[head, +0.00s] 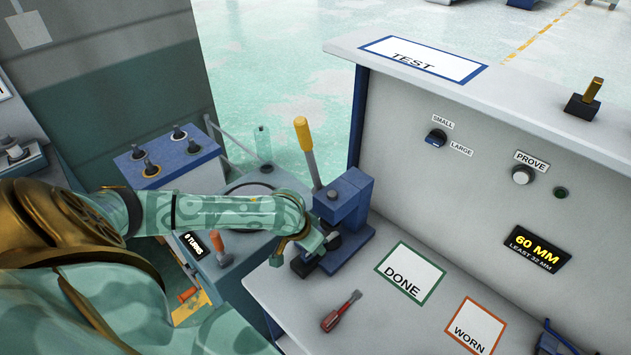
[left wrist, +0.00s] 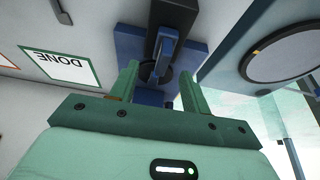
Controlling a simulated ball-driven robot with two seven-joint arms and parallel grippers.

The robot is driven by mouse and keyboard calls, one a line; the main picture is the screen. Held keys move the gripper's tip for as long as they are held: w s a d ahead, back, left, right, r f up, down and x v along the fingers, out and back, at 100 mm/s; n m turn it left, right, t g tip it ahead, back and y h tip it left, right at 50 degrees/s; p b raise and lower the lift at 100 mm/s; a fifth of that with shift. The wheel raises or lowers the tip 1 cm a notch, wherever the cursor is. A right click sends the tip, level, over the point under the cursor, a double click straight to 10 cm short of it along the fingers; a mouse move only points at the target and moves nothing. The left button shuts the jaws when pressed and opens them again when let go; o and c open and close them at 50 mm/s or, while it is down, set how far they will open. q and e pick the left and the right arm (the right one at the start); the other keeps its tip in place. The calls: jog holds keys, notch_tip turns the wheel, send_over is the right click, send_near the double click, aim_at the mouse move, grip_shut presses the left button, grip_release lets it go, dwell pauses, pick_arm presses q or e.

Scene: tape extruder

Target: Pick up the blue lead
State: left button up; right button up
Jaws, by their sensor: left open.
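I cannot make out a blue lead for certain. A dark blue object (head: 557,340) at the bottom right edge of the head view is partly cut off, and I cannot tell what it is. My left gripper (head: 306,250) is at the blue press (head: 343,200) on the bench's left end. In the left wrist view my left gripper (left wrist: 160,92) is open, its fingers apart, with the press's dark blue and black parts (left wrist: 160,45) beyond and between them. Whether they touch is unclear. My right gripper is not in view.
The yellow lever (head: 305,145) stands up beside the press. A red-handled screwdriver (head: 340,312) lies on the bench near the DONE card (head: 409,274) and the WORN card (head: 474,327). A blue box with knobs (head: 168,155) is behind my left arm. The bench's upright panel (head: 450,150) rises behind.

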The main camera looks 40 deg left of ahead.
pick_arm(q)
jog(key=shift+x, duration=1.15)
jog(key=shift+r, duration=0.1)
jog(key=shift+c, duration=0.9)
grip_shut()
jog(key=shift+r, duration=0.1)
notch_tip(320, 180, up, 4)
jog(key=shift+f+p, duration=0.15)
jog(key=shift+p, duration=0.45)
jog(key=s+a+p, duration=0.1)
jog(key=s+p, duration=0.1)
jog(key=s, duration=1.6)
jog(key=shift+a+f, duration=0.25)
jog(key=shift+a, duration=0.05)
